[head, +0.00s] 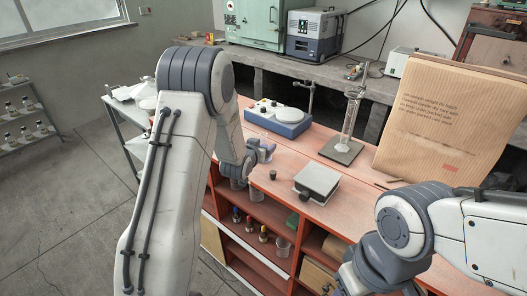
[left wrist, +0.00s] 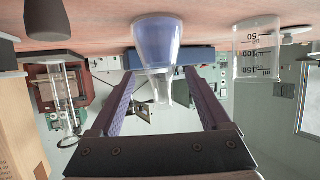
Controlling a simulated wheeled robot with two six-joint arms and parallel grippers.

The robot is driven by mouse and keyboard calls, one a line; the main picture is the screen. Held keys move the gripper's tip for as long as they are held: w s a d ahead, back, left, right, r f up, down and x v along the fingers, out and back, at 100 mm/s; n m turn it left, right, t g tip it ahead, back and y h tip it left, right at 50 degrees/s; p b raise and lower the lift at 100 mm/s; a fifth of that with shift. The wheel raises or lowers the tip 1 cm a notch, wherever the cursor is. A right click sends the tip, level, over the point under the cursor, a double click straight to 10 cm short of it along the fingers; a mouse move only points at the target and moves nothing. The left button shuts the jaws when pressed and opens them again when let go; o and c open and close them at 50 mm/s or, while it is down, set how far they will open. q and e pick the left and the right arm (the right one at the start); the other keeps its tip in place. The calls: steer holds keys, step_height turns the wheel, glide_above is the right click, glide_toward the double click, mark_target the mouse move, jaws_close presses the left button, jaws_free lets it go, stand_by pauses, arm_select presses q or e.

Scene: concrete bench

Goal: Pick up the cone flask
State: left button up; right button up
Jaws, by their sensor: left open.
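The cone flask (left wrist: 155,45) is clear with a bluish tint. The left wrist view shows the scene upside down, with the flask's wide base toward the bench and its narrow neck reaching between my left fingers. My left gripper (left wrist: 160,80) is open, one finger on each side of the neck, with visible gaps and no clear contact. In the head view my left gripper (head: 259,153) is low over the bench's left edge and partly hides the flask. My right arm comes in at lower right; its fingers are not visible.
A graduated beaker (left wrist: 257,48) stands close beside the flask. On the bench (head: 330,205) are a blue-and-white device (head: 279,119), a small grey box (head: 318,181) and a tall glass cylinder (head: 350,118) on a stand. A cardboard panel (head: 447,120) stands at right.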

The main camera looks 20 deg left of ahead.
mark_target(266, 142)
arm_select(q)
steer(key=shift+p+x, duration=0.75)
steer(key=shift+x, duration=2.05)
steer(key=shift+s, duration=0.1)
steer(key=shift+c, duration=0.3)
jaws_close()
